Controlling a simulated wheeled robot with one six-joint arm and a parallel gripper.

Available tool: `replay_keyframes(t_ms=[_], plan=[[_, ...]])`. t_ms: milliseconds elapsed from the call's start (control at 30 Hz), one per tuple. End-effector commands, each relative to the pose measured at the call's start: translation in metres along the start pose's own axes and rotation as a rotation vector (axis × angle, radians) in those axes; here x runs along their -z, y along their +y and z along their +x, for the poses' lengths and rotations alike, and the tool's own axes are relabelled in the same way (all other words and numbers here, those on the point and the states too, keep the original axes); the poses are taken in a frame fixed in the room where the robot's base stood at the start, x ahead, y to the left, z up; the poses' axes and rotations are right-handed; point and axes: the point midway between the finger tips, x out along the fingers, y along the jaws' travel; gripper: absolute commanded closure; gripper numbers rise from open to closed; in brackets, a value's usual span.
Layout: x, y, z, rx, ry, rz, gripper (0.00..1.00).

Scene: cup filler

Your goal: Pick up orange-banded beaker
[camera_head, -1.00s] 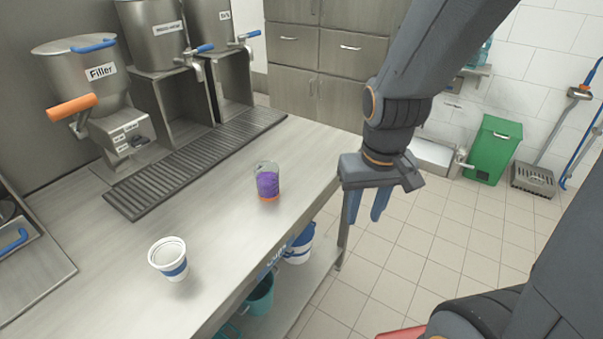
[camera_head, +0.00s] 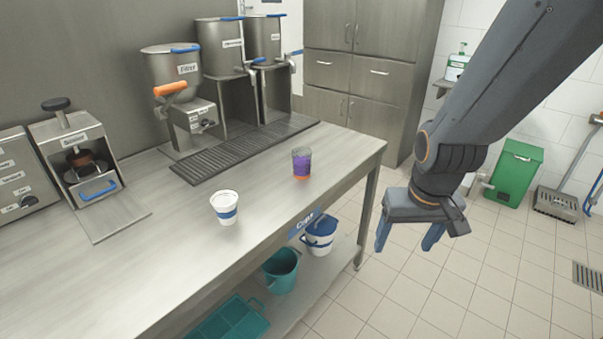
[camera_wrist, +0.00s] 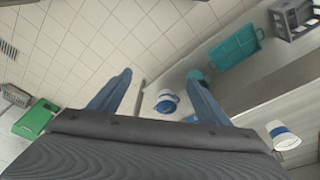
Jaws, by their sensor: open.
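The orange-banded beaker (camera_head: 301,163) stands upright on the steel counter (camera_head: 290,203), near its right end. It is clear, with purple contents and an orange band at the bottom. My gripper (camera_head: 408,243) hangs to the right of the counter, over the floor, pointing down and apart from the beaker. It is open and empty. In the wrist view my two blue fingers (camera_wrist: 155,92) are spread apart. I cannot make out the beaker in the wrist view.
A white cup with a blue band (camera_head: 225,208) stands on the counter left of the beaker. The filler (camera_head: 180,90) and a drip grate (camera_head: 245,148) are behind. Below, a shelf holds a white-and-blue bucket (camera_head: 319,236) and a teal bucket (camera_head: 281,271). A green bin (camera_head: 514,172) stands at the right wall.

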Motion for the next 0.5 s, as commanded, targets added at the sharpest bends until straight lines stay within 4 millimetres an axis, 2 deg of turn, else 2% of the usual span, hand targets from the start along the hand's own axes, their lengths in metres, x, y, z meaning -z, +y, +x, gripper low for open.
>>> replay_keyframes(t_ms=[33, 167, 200, 267, 300, 400, 500], plan=[[0.021, -0.002, 0.021, -0.002, 0.054, -0.019, 0.28], [0.093, -0.012, 0.066, 0.004, 0.267, -0.08, 0.28], [0.116, -0.019, 0.078, 0.012, 0.339, -0.103, 0.28], [0.149, -0.03, 0.094, 0.03, 0.449, -0.134, 0.28], [0.171, -0.039, 0.103, 0.045, 0.523, -0.155, 0.28], [0.218, -0.066, 0.122, 0.096, 0.705, -0.207, 0.28], [0.255, -0.096, 0.135, 0.164, 0.88, -0.251, 0.28]])
